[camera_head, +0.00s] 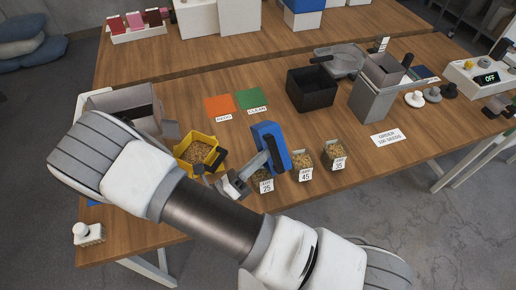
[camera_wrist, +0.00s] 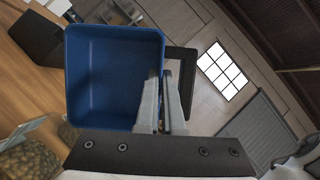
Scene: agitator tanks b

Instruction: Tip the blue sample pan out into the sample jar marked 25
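The blue sample pan (camera_head: 272,147) is held tipped steeply on its side, just above the sample jar marked 25 (camera_head: 263,185). In the wrist view the inside of the pan (camera_wrist: 112,75) looks bare, with no seeds showing. My gripper (camera_head: 243,178) is shut on the pan's handle side; its two fingers also show close together in the wrist view (camera_wrist: 165,100). The jar marked 25 stands upright on the table, partly hidden by the pan and gripper, with some brown seeds showing in it.
The jars marked 45 (camera_head: 303,163) and 35 (camera_head: 334,155) stand close to the right, holding seeds. A yellow scoop-like pan (camera_head: 197,148) of seeds sits left, near my arm. A black bin (camera_head: 312,90) stands behind. The table between the bin and jars is clear.

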